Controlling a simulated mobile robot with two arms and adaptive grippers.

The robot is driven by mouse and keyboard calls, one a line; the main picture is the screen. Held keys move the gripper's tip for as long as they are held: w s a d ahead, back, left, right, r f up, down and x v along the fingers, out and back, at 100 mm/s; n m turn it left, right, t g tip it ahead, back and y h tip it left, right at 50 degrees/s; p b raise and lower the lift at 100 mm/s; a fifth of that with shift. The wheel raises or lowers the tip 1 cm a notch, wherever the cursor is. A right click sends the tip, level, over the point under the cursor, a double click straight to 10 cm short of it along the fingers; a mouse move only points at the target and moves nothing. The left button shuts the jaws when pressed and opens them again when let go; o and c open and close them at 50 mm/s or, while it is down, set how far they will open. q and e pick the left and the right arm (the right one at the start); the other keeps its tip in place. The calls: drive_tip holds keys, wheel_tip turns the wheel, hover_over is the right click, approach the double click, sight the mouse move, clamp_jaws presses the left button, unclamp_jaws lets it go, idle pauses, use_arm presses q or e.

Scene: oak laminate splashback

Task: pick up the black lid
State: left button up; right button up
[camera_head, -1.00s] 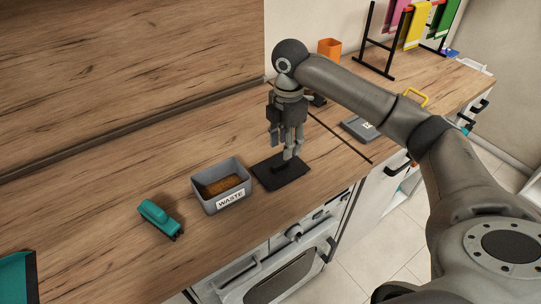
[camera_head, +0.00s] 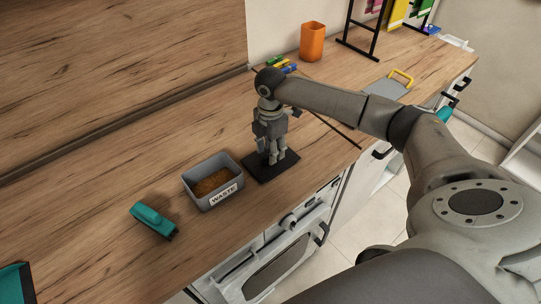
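The black lid (camera_head: 283,168) is a dark, flat square plate lying on the wooden counter, just right of the grey waste box (camera_head: 206,199). My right gripper (camera_head: 274,160) points down over the lid, with its fingertips at or just above the middle of the plate. The fingers hide the centre of the lid, and I cannot tell whether they touch or grip anything there. My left gripper is not in view.
The waste box holds brown matter. A teal object (camera_head: 152,218) lies left of it, and a teal-and-black item (camera_head: 14,284) is at the lower left. An orange cup (camera_head: 312,41), a grey board with yellow handle (camera_head: 386,89) and a black rack (camera_head: 362,30) stand farther back.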

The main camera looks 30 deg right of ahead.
drive_tip(key=shift+f, duration=0.55)
clamp_jaws()
drive_tip(key=shift+r, duration=0.1)
